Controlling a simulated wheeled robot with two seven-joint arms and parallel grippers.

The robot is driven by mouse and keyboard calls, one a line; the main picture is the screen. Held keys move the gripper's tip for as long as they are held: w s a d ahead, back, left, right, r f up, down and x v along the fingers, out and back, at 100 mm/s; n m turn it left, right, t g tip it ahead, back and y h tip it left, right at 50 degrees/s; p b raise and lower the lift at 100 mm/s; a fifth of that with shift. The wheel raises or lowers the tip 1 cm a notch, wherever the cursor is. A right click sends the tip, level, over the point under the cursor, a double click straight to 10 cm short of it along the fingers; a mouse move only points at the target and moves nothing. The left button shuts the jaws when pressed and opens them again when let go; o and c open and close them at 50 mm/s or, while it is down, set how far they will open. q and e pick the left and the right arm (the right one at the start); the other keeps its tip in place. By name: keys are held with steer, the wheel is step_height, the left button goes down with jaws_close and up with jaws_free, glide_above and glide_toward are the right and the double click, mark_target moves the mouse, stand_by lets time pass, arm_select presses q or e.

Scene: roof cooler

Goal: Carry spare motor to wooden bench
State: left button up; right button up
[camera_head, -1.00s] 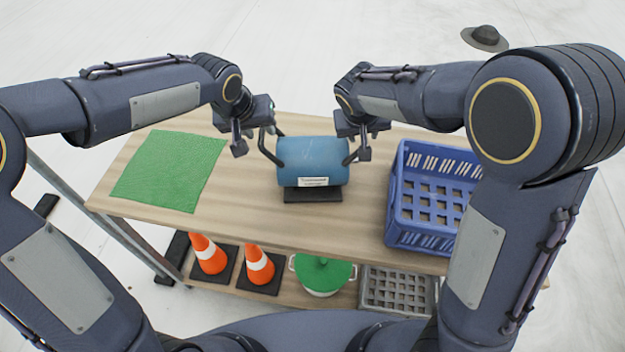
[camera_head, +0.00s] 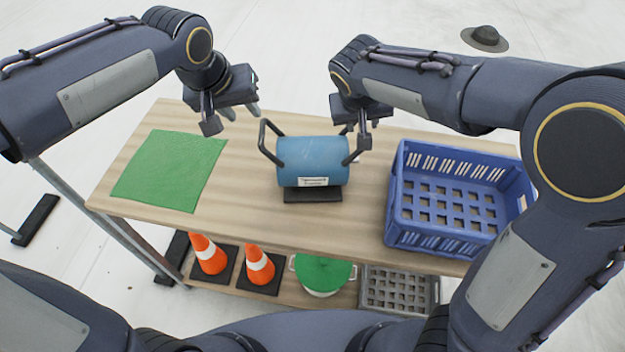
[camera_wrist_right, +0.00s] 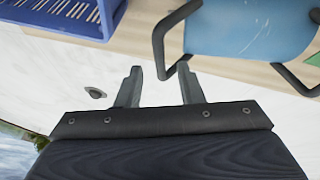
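The blue motor (camera_head: 312,162) stands on a dark base on the wooden bench (camera_head: 350,225), with a dark handle at each side. My left gripper (camera_head: 232,120) is open and empty, up and left of the motor's left handle and apart from it. My right gripper (camera_head: 362,130) is at the back right of the motor, close to its right handle. In the right wrist view the right gripper (camera_wrist_right: 160,90) has its fingers spread with nothing between them. The motor (camera_wrist_right: 245,25) and a handle show just beyond the fingertips there.
A green mat (camera_head: 170,170) lies on the bench's left part. A blue crate (camera_head: 450,238) stands on the right part. The shelf below holds two orange cones (camera_head: 208,255), a pot with a green lid (camera_head: 322,274) and a grey crate (camera_head: 398,288). A dark vent (camera_head: 484,38) is on the floor behind.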

steer(key=v, duration=0.5)
steer(key=shift+r, duration=0.1)
stand_by(0.3)
